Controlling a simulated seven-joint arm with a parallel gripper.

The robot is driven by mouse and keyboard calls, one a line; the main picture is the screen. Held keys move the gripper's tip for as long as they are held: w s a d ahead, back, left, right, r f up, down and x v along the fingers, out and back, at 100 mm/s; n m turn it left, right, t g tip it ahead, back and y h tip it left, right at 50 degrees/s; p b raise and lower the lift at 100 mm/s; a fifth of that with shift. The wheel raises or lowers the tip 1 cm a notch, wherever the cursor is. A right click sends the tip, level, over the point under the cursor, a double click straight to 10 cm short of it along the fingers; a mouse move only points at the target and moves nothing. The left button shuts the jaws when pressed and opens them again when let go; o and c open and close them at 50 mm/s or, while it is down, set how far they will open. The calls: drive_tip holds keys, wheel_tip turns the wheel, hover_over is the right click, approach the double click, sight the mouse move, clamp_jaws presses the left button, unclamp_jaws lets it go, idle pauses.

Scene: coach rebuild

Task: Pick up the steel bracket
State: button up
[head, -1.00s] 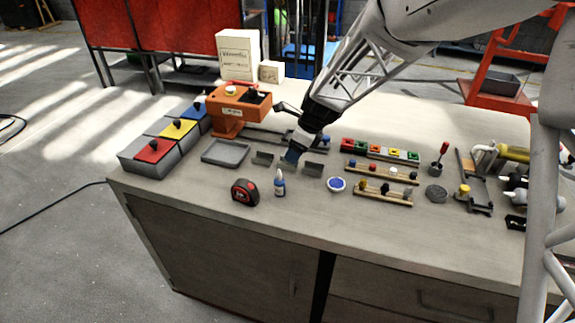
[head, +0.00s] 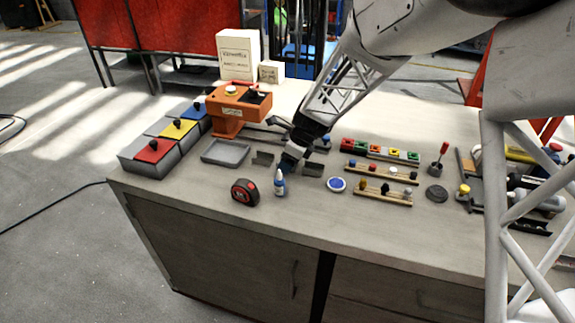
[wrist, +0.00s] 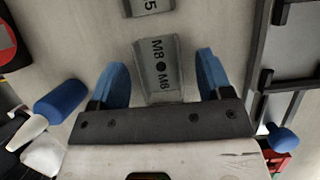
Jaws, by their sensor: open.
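A grey metal piece marked M8 (wrist: 160,68), with a dark round spot in its middle, lies between my blue fingertips in the wrist view. It looks like the steel bracket, though I cannot be sure. My gripper (wrist: 163,75) is open, with a finger on each side of it and a gap at both sides. In the head view my gripper (head: 288,166) is low over the bench, between two similar grey pieces, and hides the middle one.
A blue-and-white bottle (head: 280,184) stands close in front of my gripper, with a tape measure (head: 245,191) to its left. A grey tray (head: 226,152) lies at the left. Another grey piece (head: 313,169) is just right. Dark rails (wrist: 285,85) lie behind.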

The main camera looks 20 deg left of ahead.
idle(0.3)
drive_tip(key=c, duration=1)
drive_tip(key=shift+c, duration=0.2)
drive_tip(key=shift+r, duration=0.1)
wheel_tip(320, 180, up, 10)
drive_tip(key=shift+w, duration=0.1)
idle(0.5)
drive_tip(key=w, duration=0.8)
drive_tip(key=w+a+f, duration=0.1)
drive_tip(key=w, duration=0.3)
drive_tip(key=shift+w+f, duration=0.1)
drive_tip(key=shift+w, duration=0.05)
